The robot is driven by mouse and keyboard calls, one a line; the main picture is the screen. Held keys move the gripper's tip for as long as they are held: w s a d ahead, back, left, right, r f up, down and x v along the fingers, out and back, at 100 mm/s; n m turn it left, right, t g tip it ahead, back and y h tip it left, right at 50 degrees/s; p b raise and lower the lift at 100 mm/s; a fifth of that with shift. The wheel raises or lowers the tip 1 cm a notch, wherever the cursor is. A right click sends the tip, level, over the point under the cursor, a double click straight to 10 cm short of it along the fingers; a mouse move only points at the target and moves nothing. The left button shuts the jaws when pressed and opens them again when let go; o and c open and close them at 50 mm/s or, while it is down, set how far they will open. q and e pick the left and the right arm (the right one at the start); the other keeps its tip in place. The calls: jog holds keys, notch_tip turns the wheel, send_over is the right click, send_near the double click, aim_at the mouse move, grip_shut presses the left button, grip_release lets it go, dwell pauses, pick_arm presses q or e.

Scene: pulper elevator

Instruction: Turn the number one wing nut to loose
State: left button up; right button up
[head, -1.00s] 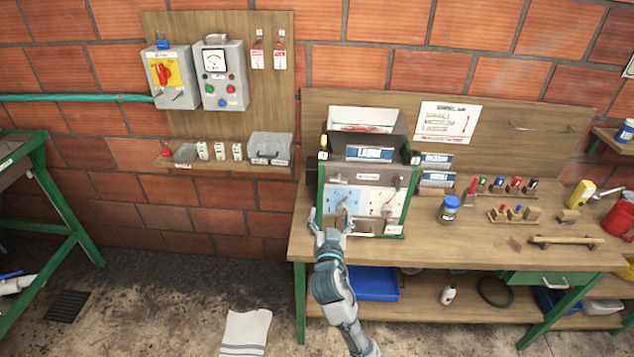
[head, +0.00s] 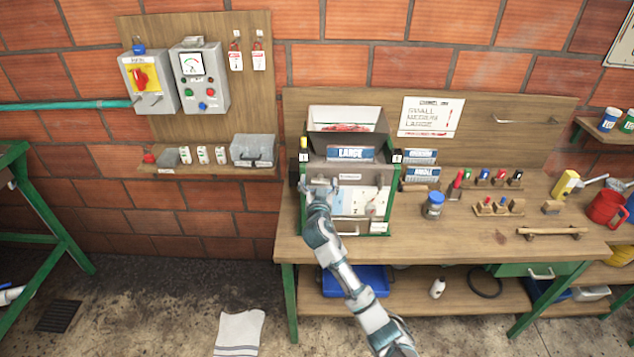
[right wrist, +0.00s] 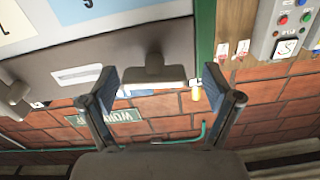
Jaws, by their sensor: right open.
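The pulper (head: 350,154), with a blue LARGE sign and a green frame, stands on the bench. My right gripper (head: 320,188) is at the upper left of its front panel, hiding part of it. In the right wrist view, which looks turned over, my right gripper (right wrist: 158,78) is open. A dark grey wing nut (right wrist: 155,68) sits between its fingers, with gaps on both sides. A second, similar wing nut (right wrist: 12,97) shows at the left edge. I cannot read a number on either nut. My left gripper is not in view.
The wooden bench (head: 460,228) carries a blue-lidded jar (head: 433,205), several coloured pegs and a red mug (head: 605,208). A switch panel (head: 200,78) hangs on the brick wall to the left. A towel (head: 239,332) lies on the floor.

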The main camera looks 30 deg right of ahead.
jog(key=shift+w+d+f, duration=0.1)
jog(key=shift+d+f, duration=0.15)
jog(key=shift+d, duration=0.3)
jog(key=shift+d+f, duration=0.2)
jog(key=shift+d, duration=0.3)
jog(key=c, duration=0.8)
jog(key=shift+a+r, duration=0.1)
jog(key=shift+a, duration=0.2)
jog(key=c, duration=0.3)
jog(key=shift+w+a+r, duration=0.1)
jog(key=shift+a, duration=0.6)
jog(key=shift+c, duration=0.3)
jog(key=shift+d, duration=0.1)
jog(key=shift+d+n, duration=0.2)
jog(key=shift+n, duration=0.6)
jog(key=shift+r, duration=0.1)
jog(key=o, duration=1.1)
jog(key=shift+c, duration=0.2)
jog(key=shift+o, duration=0.5)
jog(key=shift+s, duration=0.25)
jog(key=shift+a, duration=0.25)
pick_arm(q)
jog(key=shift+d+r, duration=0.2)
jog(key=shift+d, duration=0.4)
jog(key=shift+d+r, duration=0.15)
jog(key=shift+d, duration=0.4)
pick_arm(e)
jog(key=v, duration=1.2)
